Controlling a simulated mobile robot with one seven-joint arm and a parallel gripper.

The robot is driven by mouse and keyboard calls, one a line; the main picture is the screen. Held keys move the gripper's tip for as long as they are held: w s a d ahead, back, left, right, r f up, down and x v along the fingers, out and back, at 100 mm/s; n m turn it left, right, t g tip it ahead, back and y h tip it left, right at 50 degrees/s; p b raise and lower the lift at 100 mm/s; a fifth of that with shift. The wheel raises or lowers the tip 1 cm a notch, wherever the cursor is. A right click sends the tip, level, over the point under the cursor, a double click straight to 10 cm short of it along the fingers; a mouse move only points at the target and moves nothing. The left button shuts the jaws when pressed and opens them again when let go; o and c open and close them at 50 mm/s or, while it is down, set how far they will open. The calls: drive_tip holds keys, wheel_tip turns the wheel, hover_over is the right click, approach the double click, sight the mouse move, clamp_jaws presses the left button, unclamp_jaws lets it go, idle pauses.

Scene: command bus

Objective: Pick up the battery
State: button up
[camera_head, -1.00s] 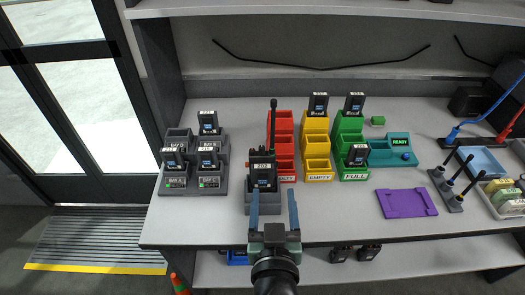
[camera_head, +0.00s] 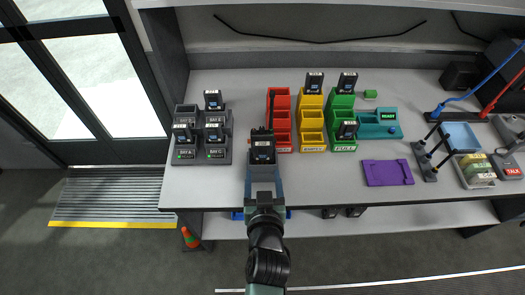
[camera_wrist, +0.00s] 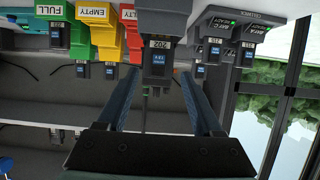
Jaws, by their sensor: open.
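A black battery-like block with a blue label (camera_head: 263,150) sits on a radio with a dark antenna (camera_head: 270,112) in a grey stand at the table's front edge. In the wrist view the block (camera_wrist: 158,58), labelled 202, appears upside down. My gripper (camera_head: 263,168) is open. Its fingers lie on either side of the line to the block, just in front of it; I cannot tell whether the tips touch it. Other similar batteries stand in the grey charger (camera_head: 202,157) at left and in the yellow (camera_head: 312,123) and green (camera_head: 343,127) bins.
A red bin (camera_head: 279,130) stands behind the block. A teal tray (camera_head: 375,130) and purple mat (camera_head: 388,172) lie to the right. Bare table lies between the charger and the stand.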

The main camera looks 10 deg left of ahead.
sight(262, 156)
drive_tip(key=shift+p+x, duration=0.5)
drive_tip(key=shift+x, duration=2.85)
drive_tip(key=shift+r, duration=0.15)
